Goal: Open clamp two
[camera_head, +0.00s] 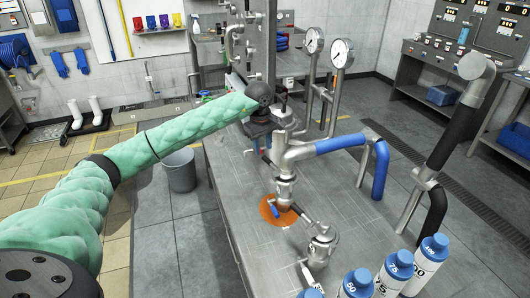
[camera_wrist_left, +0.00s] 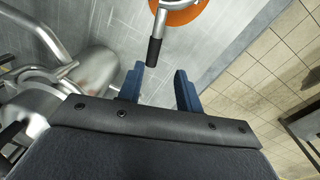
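My left gripper (camera_head: 262,140) is at the end of the green-sleeved arm, over the steel bench beside the jacketed pipework. In the left wrist view its two blue fingers (camera_wrist_left: 160,85) are apart with nothing between them. A metal lever with a black grip (camera_wrist_left: 155,52) lies just beyond the fingertips there, its end in line with the gap. The lever joins a metal part over an orange disc (camera_wrist_left: 180,10). The orange disc (camera_head: 270,212) shows under a vertical fitting in the head view. I see no label telling which clamp is number two. My right gripper is not in view.
The steel bench (camera_head: 250,220) carries a pipe with a blue sleeve (camera_head: 340,143) and pressure gauges (camera_head: 341,53). Several blue-capped bottles (camera_head: 395,272) stand at the front right. A grey bucket (camera_head: 180,172) stands on the floor left of the bench.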

